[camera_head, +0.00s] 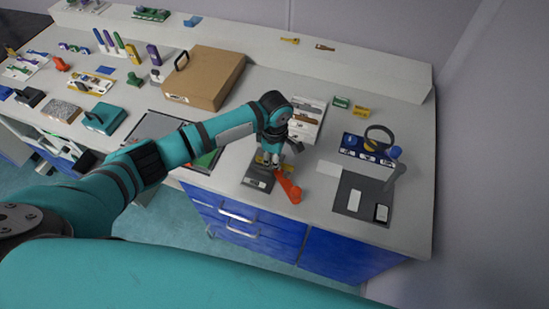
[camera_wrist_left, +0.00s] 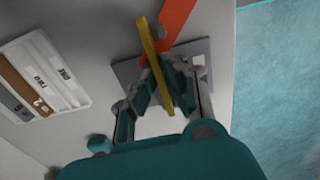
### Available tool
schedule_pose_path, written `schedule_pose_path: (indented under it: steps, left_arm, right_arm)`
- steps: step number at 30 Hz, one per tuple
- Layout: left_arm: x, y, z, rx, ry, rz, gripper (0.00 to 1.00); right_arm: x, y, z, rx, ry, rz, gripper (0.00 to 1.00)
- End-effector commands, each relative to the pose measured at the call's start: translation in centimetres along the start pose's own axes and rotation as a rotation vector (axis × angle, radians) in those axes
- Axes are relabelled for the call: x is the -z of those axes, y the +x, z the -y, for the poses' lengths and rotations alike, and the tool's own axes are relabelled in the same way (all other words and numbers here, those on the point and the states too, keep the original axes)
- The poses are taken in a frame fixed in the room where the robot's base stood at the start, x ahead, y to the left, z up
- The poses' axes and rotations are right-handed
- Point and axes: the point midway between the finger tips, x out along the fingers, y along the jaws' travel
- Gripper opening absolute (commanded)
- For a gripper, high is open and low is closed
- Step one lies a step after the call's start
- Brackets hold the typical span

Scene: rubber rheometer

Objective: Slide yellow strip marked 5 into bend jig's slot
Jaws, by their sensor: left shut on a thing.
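My left gripper (camera_head: 268,161) is shut on the yellow strip (camera_wrist_left: 154,62), which stands out lengthwise past the fingertips in the left wrist view. No number is readable on the strip. The gripper (camera_wrist_left: 168,72) is above what looks like the bend jig, a grey base (camera_head: 259,179) with an orange lever (camera_head: 289,188). The wrist view shows its grey plate (camera_wrist_left: 128,72) and the orange lever (camera_wrist_left: 176,22) beside the strip. The slot is hidden, and I cannot tell whether the strip touches the jig. My right gripper is not in view.
A white tray (camera_head: 317,103) with labelled slots lies behind the jig; it also shows in the wrist view (camera_wrist_left: 70,95). A dark mat (camera_head: 348,184) and a blue tray (camera_head: 351,140) lie to the right. A brown case (camera_head: 210,70) stands back left. The bench's front edge is close to the jig.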

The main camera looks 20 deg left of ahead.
Motion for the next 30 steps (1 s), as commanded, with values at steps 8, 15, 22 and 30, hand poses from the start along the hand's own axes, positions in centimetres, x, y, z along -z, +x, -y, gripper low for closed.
schedule_pose_path:
  steps: [8, 15, 22, 30]
  left_arm:
    - [0.0, 0.1, 0.0, 0.0, 0.0, 0.0, 0.12]
    - [0.0, 0.1, 0.0, 0.0, 0.0, 0.0, 0.35]
    - [0.0, 0.0, 0.0, 0.0, 0.0, 0.0, 0.35]
    - [-0.1, -4.0, -0.1, -0.004, 0.001, 0.003, 0.35]
  right_arm:
    - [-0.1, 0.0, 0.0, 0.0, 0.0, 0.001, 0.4]
    - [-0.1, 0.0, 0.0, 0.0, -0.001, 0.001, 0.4]
    - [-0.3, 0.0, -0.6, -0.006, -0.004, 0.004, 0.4]
    - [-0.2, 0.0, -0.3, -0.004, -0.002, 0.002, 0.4]
